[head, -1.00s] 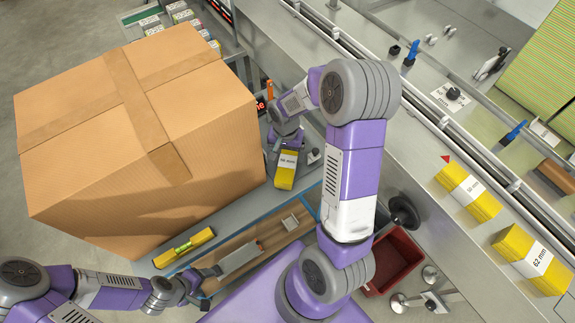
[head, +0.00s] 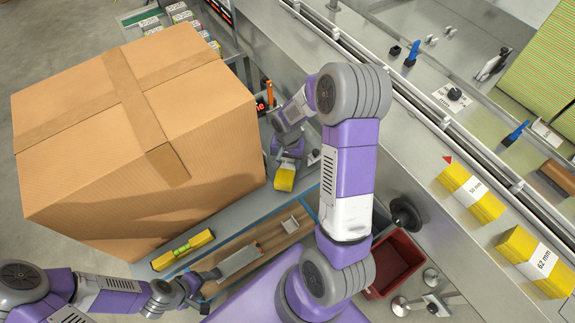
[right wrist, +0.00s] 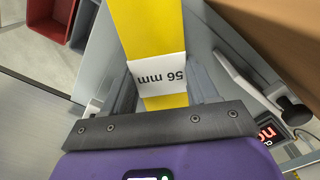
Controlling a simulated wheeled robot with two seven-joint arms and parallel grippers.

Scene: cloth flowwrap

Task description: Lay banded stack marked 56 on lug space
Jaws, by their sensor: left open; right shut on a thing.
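The yellow banded stack (head: 284,181) is in my right gripper (head: 287,165). In the right wrist view the stack (right wrist: 148,30) has a white band reading 56 mm, upside down, and runs up from the jaws. In the head view its band is hidden. It is between the big carton and the machine frame. My left gripper (head: 207,276) is open beside the wooden tray at the bottom, away from the stack. I cannot tell which part of the conveyor is the lug space.
A large carton (head: 90,170) stands left of the right gripper. Two other yellow stacks, one (head: 470,192) and one marked 62 mm (head: 535,261), lie at the right. A yellow level (head: 182,250), a wooden tray (head: 255,236) and a red bin (head: 396,262) are lower down.

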